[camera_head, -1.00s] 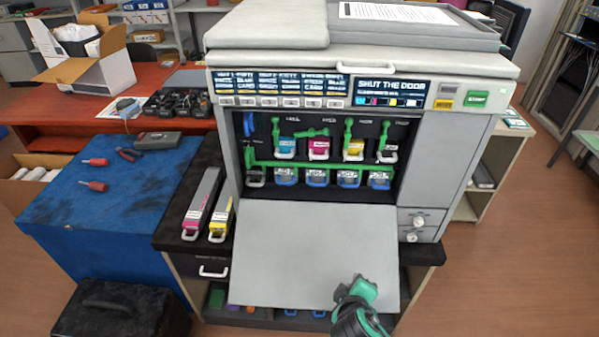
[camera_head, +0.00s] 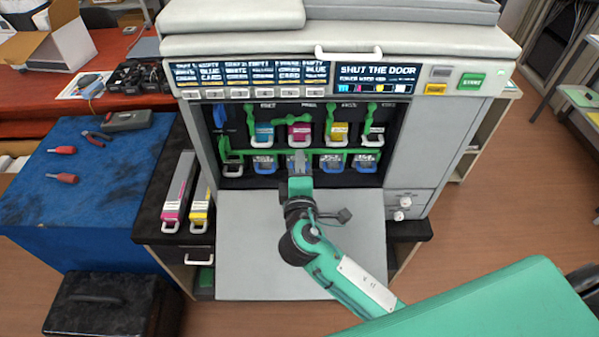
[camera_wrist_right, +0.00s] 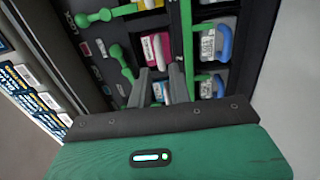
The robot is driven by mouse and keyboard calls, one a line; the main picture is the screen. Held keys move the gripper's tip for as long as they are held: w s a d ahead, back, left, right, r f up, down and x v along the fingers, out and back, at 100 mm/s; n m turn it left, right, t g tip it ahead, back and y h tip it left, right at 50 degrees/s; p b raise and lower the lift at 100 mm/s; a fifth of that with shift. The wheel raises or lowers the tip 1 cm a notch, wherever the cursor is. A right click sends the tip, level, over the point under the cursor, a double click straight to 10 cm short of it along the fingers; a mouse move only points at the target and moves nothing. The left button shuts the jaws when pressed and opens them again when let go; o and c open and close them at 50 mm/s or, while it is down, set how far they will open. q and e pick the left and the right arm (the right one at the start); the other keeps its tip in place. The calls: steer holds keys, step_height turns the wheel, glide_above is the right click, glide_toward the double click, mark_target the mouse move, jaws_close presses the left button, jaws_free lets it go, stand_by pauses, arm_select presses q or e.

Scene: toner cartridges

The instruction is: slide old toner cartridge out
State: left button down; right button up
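The magenta cartridge (camera_head: 299,131) sits in the upper row of the open printer, between the cyan cartridge (camera_head: 263,133) and the yellow cartridge (camera_head: 336,131). Its green lever (camera_head: 300,118) lies sideways, while the neighbouring levers hang upright. My right gripper (camera_head: 299,170) is in front of the bay, just below the magenta cartridge. In the right wrist view the fingers (camera_wrist_right: 162,76) are apart, pointing at the magenta cartridge (camera_wrist_right: 157,47) and its pale handle. Whether they touch the handle cannot be told. My left gripper is not in view.
A green bar (camera_head: 290,153) crosses above the lower row of blue-handled containers (camera_head: 333,162). The lowered printer door (camera_head: 250,240) lies under my arm. Magenta (camera_head: 179,185) and yellow (camera_head: 201,208) cartridges lie on the dark counter at left. The blue cabinet top has clear room.

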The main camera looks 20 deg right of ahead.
mark_target(300, 146)
steer(key=x, duration=0.6)
steer(key=shift+w, duration=0.2)
jaws_close()
